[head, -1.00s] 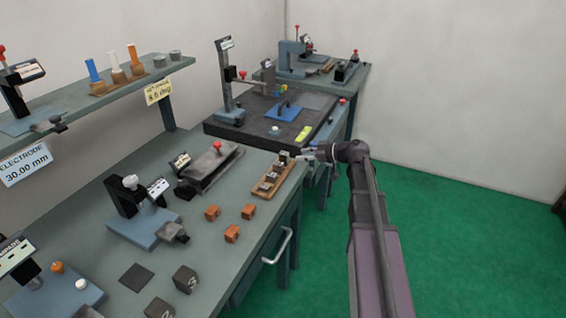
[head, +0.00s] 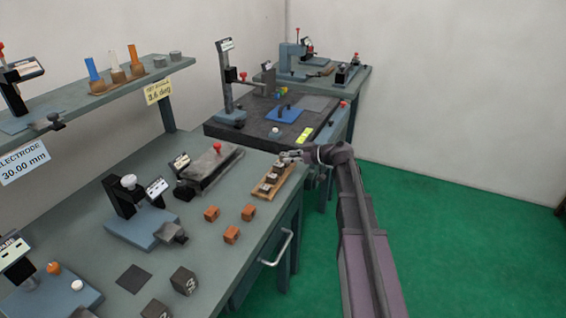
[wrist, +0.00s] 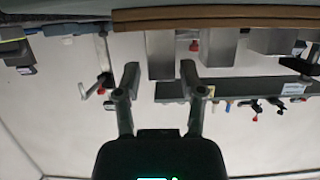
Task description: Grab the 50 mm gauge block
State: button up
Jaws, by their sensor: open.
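The grey gauge blocks stand in a wooden tray (head: 258,194) at the right edge of the near bench. In the wrist view, which looks upside down, the tray (wrist: 215,14) runs along the top. The longest block (wrist: 160,54) lies in line with the gap between my fingertips. A middle block (wrist: 216,46) and a shorter block (wrist: 270,41) are to its right. No size marking is readable. My gripper (wrist: 160,76) is open and empty. In the head view my gripper (head: 290,156) is at the tray's far end; contact cannot be told.
Copper-coloured blocks (head: 231,234) lie on the bench left of the tray. A grey fixture with a red knob (head: 213,165) stands behind them. A dark granite plate (head: 262,128) lies beyond the tray. Open green floor (head: 460,220) is to the right.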

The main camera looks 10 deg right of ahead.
jog(key=shift+b+x, duration=0.3)
jog(key=shift+x, duration=1.05)
grip_shut()
